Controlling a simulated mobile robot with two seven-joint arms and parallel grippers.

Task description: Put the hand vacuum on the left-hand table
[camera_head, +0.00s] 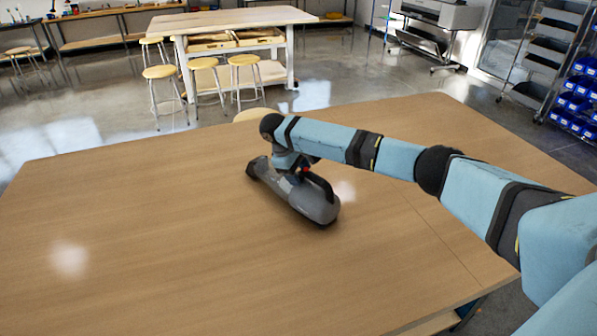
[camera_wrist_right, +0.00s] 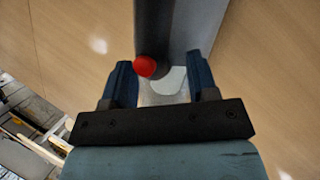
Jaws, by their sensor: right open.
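The hand vacuum (camera_head: 318,204) is grey with a dark handle and lies on the wooden table (camera_head: 130,230) in front of me. My right gripper (camera_head: 293,167) is over its handle end, and the wrist hides part of the vacuum. In the right wrist view, the two blue fingers of the gripper (camera_wrist_right: 160,75) stand apart on either side of the grey vacuum body (camera_wrist_right: 200,25). A red button (camera_wrist_right: 145,66) shows between them. The fingers are open; I cannot tell whether either touches the vacuum. My left gripper is not in view.
The tabletop around the vacuum is clear. Beyond it stand a second wooden table (camera_head: 225,20) and several stools (camera_head: 160,72). A printer (camera_head: 437,12) and a rack of blue bins (camera_head: 578,88) are at the back right.

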